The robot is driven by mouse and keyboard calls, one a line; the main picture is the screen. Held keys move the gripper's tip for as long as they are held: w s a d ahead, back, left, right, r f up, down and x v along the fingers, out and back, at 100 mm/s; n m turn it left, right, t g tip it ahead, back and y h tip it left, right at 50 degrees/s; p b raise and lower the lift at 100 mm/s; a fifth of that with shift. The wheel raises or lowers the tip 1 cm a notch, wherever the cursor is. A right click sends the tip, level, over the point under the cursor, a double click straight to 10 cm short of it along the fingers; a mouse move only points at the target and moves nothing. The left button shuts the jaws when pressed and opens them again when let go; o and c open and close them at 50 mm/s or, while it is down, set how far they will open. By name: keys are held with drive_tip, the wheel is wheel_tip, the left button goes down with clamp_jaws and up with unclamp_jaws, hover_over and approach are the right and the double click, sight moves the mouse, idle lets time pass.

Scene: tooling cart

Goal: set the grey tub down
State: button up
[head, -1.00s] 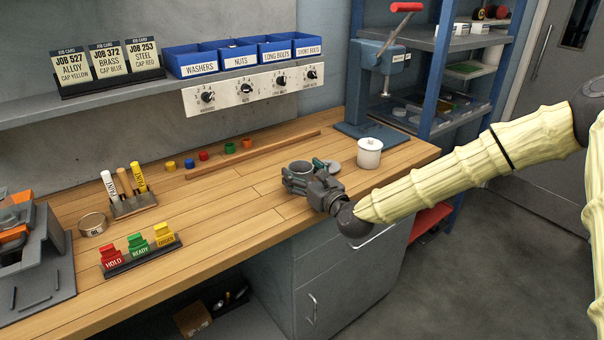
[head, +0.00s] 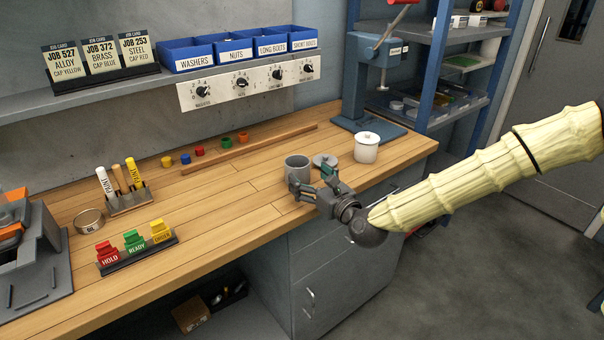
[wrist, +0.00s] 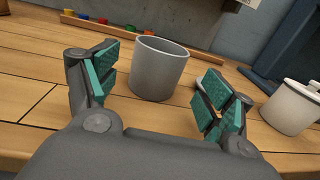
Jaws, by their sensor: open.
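The grey tub (head: 297,168) stands upright and open-topped on the wooden bench, near its right end. In the wrist view the tub (wrist: 158,70) stands just beyond the fingers, apart from them. My gripper (head: 312,180) is open, with its green-padded fingers spread wide and nothing between them. It is at the front edge of the bench, on the near side of the tub. In the wrist view the gripper (wrist: 160,95) shows a clear gap to the tub.
A grey lid (head: 325,160) lies on the bench just right of the tub. A white lidded pot (head: 367,147) stands further right, before a blue press (head: 375,80). A wooden strip (head: 250,150) lies behind.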

drive_tip(key=v, duration=0.7)
drive_tip(key=shift+r+b, duration=0.25)
drive_tip(key=shift+b, duration=0.1)
